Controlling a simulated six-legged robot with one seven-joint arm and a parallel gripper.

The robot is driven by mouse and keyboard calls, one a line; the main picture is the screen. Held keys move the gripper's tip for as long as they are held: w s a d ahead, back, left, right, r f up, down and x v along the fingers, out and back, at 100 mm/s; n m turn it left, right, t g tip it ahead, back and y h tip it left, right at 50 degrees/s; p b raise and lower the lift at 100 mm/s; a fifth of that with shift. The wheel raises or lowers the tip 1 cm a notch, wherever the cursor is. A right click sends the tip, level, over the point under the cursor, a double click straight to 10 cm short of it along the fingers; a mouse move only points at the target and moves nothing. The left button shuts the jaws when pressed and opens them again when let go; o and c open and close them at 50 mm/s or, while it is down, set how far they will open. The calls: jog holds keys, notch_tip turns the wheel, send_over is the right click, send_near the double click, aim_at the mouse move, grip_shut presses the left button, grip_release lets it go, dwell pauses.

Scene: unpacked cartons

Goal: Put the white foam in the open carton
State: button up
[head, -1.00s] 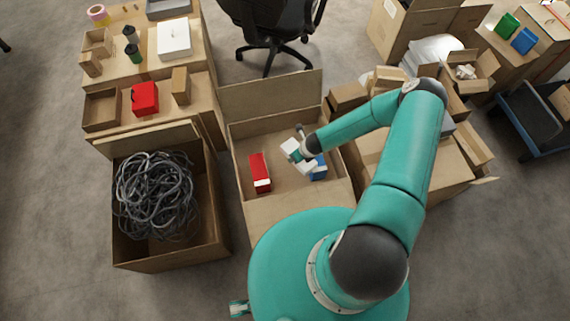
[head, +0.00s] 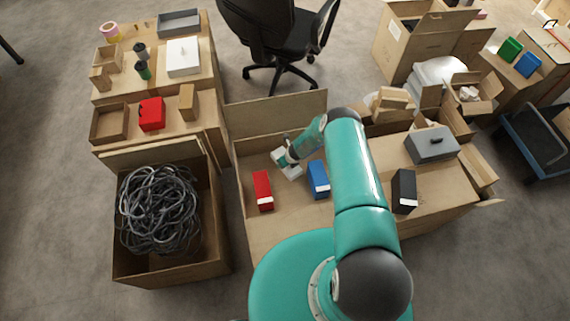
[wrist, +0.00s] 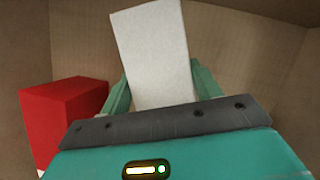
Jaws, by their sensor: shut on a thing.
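The white foam (wrist: 152,50) is a pale block standing between the fingers of my gripper (wrist: 160,85) in the wrist view. My gripper is shut on it. In the head view, the foam (head: 291,172) and my gripper (head: 283,160) are within the outline of the open carton (head: 277,110), toward its back. The foam is behind and between a red box (head: 262,188) and a blue box (head: 318,178) in that carton. I cannot tell whether the foam touches the carton floor. The red box (wrist: 62,115) also shows left of the foam in the wrist view.
A carton of tangled cable (head: 160,210) stands to the left. Behind it is a surface with a red item (head: 151,114) and small boxes. A black box (head: 404,190) and grey case (head: 432,144) lie to the right. An office chair (head: 277,40) stands behind.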

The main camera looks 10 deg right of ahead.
jog(key=shift+w+a+f, duration=0.1)
jog(key=shift+w+f, duration=0.2)
jog(key=shift+s+x, duration=0.15)
jog(key=shift+x, duration=0.7)
jog(key=shift+s+x, duration=0.15)
jog(key=shift+x, duration=0.7)
jog(key=shift+f, duration=0.2)
jog(key=o, duration=1)
jog(key=shift+c, duration=0.2)
jog(key=shift+r, duration=0.15)
